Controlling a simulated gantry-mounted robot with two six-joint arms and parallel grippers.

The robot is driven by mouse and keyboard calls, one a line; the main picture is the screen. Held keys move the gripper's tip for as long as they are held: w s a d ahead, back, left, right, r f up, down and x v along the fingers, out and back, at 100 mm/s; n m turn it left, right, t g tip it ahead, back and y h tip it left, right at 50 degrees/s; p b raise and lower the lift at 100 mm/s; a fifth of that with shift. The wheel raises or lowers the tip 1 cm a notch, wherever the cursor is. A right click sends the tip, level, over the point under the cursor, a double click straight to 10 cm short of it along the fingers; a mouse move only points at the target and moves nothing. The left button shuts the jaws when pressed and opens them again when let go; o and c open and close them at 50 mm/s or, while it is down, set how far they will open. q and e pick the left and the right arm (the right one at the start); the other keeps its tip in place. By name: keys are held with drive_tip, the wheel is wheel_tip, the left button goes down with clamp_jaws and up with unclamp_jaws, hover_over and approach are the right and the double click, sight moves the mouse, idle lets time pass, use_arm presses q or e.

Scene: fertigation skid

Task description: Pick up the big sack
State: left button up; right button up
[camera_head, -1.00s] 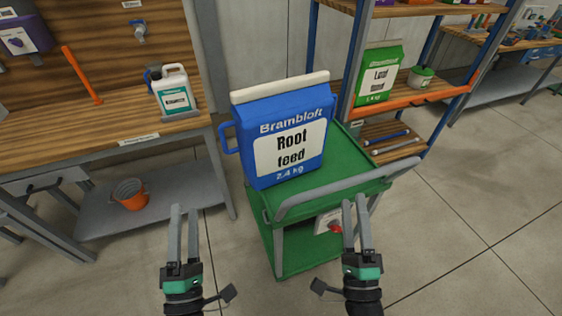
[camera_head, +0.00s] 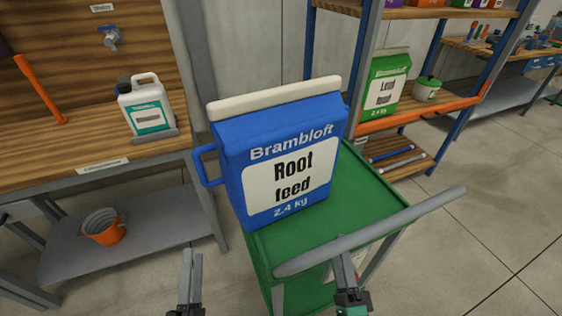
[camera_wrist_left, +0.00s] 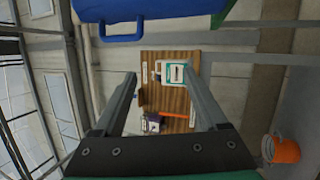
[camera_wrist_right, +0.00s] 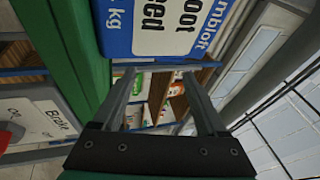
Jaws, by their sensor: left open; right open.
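The big sack (camera_head: 279,160) is blue with a cream top band and reads "Brambloft Root feed 2.4 kg". It stands upright on the green cart's top, with a blue loop handle at its left side. Its lower part and handle also show at the top of the left wrist view (camera_wrist_left: 150,10), and its label in the right wrist view (camera_wrist_right: 165,28). My left gripper (camera_head: 191,256) is open and empty, in front of and below the sack, left of the cart. My right gripper (camera_head: 345,262) is open and empty by the cart's grey handle bar. Neither touches the sack.
The green cart (camera_head: 355,190) has a grey handle bar (camera_head: 370,231) along its near edge. A workbench (camera_head: 80,150) with a white jug (camera_head: 147,105) stands left, an orange bucket (camera_head: 104,227) on its lower shelf. A shelf rack at right holds a smaller green sack (camera_head: 385,85).

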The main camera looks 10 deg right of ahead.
approach(316, 175)
drive_tip(key=w, duration=0.1)
drive_tip(key=w+d+r, duration=0.1)
drive_tip(key=w, duration=0.2)
drive_tip(key=shift+w+d+r, duration=0.2)
drive_tip(key=shift+w+d, duration=0.1)
drive_tip(key=shift+d, duration=0.1)
drive_tip(key=shift+w+a, duration=0.25)
drive_tip(key=shift+w, duration=0.05)
drive_tip(key=shift+a+r, duration=0.1)
drive_tip(key=shift+a, duration=0.25)
drive_tip(key=shift+s+a, duration=0.2)
use_arm(q)
drive_tip(key=d+x, duration=0.1)
drive_tip(key=x, duration=1.3)
drive_tip(key=shift+d, duration=0.2)
use_arm(e)
drive_tip(key=shift+w, duration=0.1)
use_arm(q)
drive_tip(key=shift+d, duration=0.15)
use_arm(e)
drive_tip(key=shift+a, duration=0.1)
